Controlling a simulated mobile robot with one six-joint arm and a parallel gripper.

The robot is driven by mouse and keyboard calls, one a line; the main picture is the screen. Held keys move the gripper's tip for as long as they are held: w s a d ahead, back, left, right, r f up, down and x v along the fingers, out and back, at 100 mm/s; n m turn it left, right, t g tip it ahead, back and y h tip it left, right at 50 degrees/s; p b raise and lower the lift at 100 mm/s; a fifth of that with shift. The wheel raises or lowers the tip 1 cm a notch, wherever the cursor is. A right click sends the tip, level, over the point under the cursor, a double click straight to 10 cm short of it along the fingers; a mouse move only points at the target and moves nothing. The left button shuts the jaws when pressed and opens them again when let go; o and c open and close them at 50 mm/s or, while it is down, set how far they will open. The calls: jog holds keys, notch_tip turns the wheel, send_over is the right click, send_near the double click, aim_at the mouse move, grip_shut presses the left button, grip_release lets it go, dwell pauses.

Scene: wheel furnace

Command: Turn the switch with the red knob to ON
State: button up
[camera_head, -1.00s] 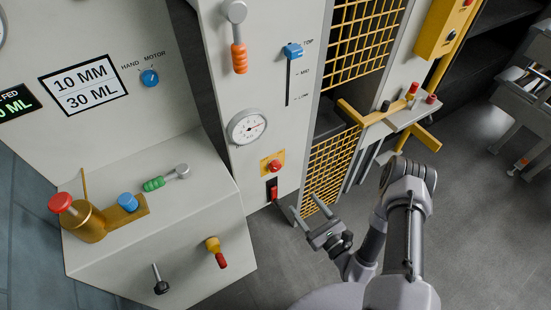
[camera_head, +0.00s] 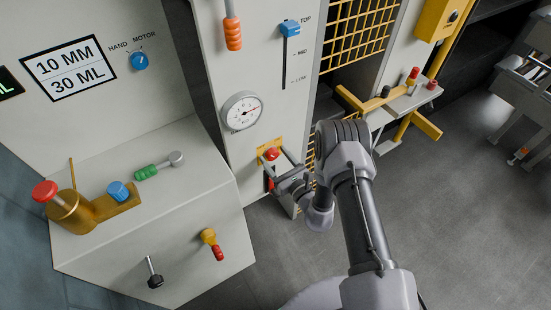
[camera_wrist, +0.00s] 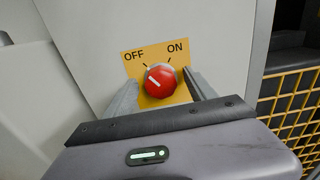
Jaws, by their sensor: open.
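The red knob (camera_wrist: 160,80) sits on a yellow plate (camera_wrist: 181,97) marked OFF at left and ON at right. Its pale pointer line slants up and left, toward the OFF side. In the head view the red knob (camera_head: 272,154) is on the front of the grey cabinet, below the round gauge. My gripper (camera_head: 274,163) is at the knob, its two fingers apart. In the wrist view my open gripper (camera_wrist: 158,90) has one finger on each side of the knob. I cannot tell whether either finger touches it.
A red rocker switch (camera_head: 268,180) lies just below the plate, partly behind my gripper. The round gauge (camera_head: 241,111) is above left. A yellow mesh guard (camera_wrist: 292,110) is to the right. A grey box (camera_head: 170,225) with several handles stands at left.

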jog(key=c, duration=1.4)
jog(key=shift+m, duration=0.3)
jog(key=m+b, duration=0.1)
jog(key=m, duration=0.5)
jog(key=shift+d+f, duration=0.1)
jog(key=m, duration=0.3)
jog(key=shift+m, duration=0.4)
jog(key=shift+m+b, duration=0.35)
jog(key=shift+m, duration=1.55)
